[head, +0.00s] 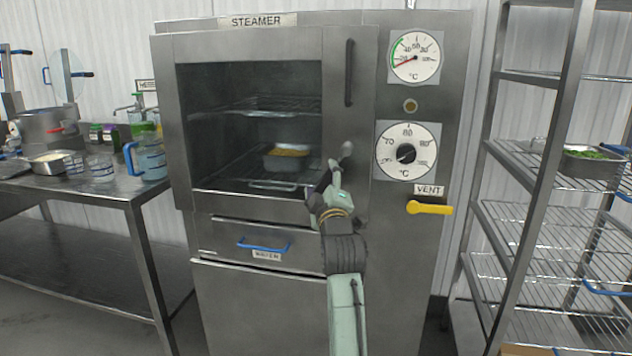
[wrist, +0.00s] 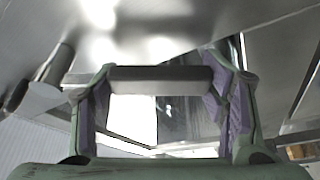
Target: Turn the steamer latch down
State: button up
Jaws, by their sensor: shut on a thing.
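The steamer (head: 270,20) stands straight ahead, with its windowed door (head: 250,45) across the front. In the wrist view the latch bar (wrist: 160,73) runs level across the picture between the two purple-padded fingers of my gripper (wrist: 160,85). The fingers are shut on the bar. The latch's exact angle is hard to tell in the head view.
A pan of yellow food (head: 286,158) sits inside behind the glass. Right of the door are two dials (head: 407,150) and a yellow vent handle (head: 430,208). A blue-handled water drawer (head: 263,245) is below. A steel table (head: 80,190) stands left, a wire rack (head: 545,230) right.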

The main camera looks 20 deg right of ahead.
jog(key=d+n, duration=0.1)
jog(key=s+d+f+n+b, duration=0.1)
jog(key=n, duration=0.1)
jog(key=shift+s+f+g, duration=0.1)
jog(key=shift+s+g, duration=0.05)
jog(key=shift+g, duration=0.25)
jog(key=shift+s+d+f+n+g+y+b, duration=0.1)
jog(key=shift+s+d+n+g+y+b, duration=0.3)
jog(key=shift+n, duration=0.45)
jog(key=shift+s+d+f+n+g+y+b, duration=0.1)
jog(key=shift+s+d+n+g+b, duration=0.15)
jog(key=shift+d+n+b, duration=0.45)
jog(key=o, duration=1.7)
jog(key=shift+o, duration=0.2)
jog(key=shift+a, duration=0.1)
jog(key=shift+s, duration=0.15)
jog(key=v, duration=1.2)
